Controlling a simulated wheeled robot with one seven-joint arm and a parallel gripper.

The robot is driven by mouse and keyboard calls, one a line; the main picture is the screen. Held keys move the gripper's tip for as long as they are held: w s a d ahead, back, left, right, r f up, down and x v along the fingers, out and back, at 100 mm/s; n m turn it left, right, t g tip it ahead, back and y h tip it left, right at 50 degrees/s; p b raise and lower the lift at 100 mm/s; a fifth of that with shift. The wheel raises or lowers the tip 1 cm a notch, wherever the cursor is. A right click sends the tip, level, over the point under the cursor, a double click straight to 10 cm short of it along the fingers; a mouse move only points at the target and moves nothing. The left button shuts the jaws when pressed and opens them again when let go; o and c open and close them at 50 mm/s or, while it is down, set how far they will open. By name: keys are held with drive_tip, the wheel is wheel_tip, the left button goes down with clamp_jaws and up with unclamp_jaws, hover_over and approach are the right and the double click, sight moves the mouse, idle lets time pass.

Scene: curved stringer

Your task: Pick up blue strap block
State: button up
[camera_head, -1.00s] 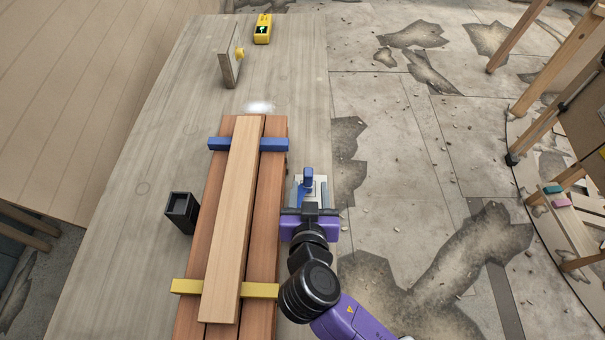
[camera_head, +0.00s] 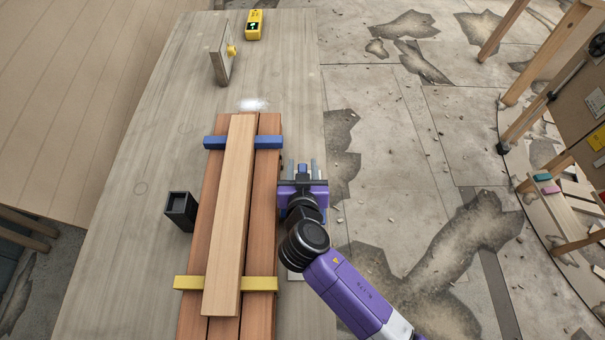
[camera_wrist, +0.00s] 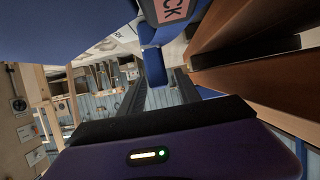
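A blue bar (camera_head: 216,142) lies across the reddish boards near their far end, with the pale board over its middle; its right end (camera_head: 268,142) is also bare. My gripper (camera_head: 303,167) is to the right of the boards, pointing away, its two fingers apart. A small blue piece (camera_head: 303,169) shows between the fingers, and also in the wrist view (camera_wrist: 155,66); contact cannot be told. I cannot tell which blue thing is the strap block. Large blue surfaces and a pink label (camera_wrist: 172,9) fill part of the wrist view.
A yellow bar (camera_head: 190,283) crosses the near end of the boards (camera_head: 265,220). A black holder (camera_head: 181,210) stands to their left. An upright panel (camera_head: 222,57) and a yellow device (camera_head: 254,25) stand farther back. The table (camera_head: 135,190) is clear at left; its right edge is close.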

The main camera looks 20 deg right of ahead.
clamp_jaws()
